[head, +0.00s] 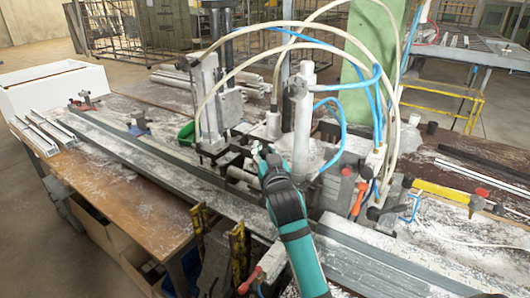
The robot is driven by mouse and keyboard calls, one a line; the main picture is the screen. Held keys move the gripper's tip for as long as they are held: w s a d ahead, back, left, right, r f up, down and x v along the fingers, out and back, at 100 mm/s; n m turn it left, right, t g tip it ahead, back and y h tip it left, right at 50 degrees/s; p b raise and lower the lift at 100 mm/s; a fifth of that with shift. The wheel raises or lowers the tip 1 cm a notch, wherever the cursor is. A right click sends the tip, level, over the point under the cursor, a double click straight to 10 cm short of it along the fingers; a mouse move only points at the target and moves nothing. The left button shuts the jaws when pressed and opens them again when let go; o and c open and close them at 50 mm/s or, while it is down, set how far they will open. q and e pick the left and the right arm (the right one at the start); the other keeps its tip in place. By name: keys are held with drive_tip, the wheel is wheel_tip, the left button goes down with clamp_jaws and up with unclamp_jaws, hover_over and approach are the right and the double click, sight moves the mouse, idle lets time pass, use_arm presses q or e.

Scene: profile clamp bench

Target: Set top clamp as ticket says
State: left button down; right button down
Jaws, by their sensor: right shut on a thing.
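The clamp machine (209,95) stands mid-bench, with upright grey blocks, a pale vertical cylinder (303,125) and looping hoses. My right gripper (263,155), dark with a teal arm behind it, reaches in from the bottom to the front of the machine, just left of the pale cylinder's lower end. It is shut on a small part there; the gripper hides most of that part, so I cannot tell which clamp piece it is. I cannot make out a ticket or any writing. My left gripper is not in view.
A long grey profile rail (150,158) runs diagonally along the bench. A white box (56,88) and pale profiles (38,134) are at the left. Cream and blue hoses (340,130) loop close around the machine. Orange-red handles (359,198) stand right of my gripper. The wooden bench top (120,200) at front left is clear.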

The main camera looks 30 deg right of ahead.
drive_tip(key=shift+f, duration=0.1)
wheel_tip(320, 180, down, 3)
drive_tip(key=shift+r+b, duration=0.1)
drive_tip(key=shift+b, duration=0.55)
drive_tip(key=c, duration=1.4)
unclamp_jaws()
drive_tip(key=o, duration=0.4)
drive_tip(key=shift+s+r, duration=0.15)
drive_tip(key=shift+s, duration=0.05)
drive_tip(key=shift+r, duration=0.1)
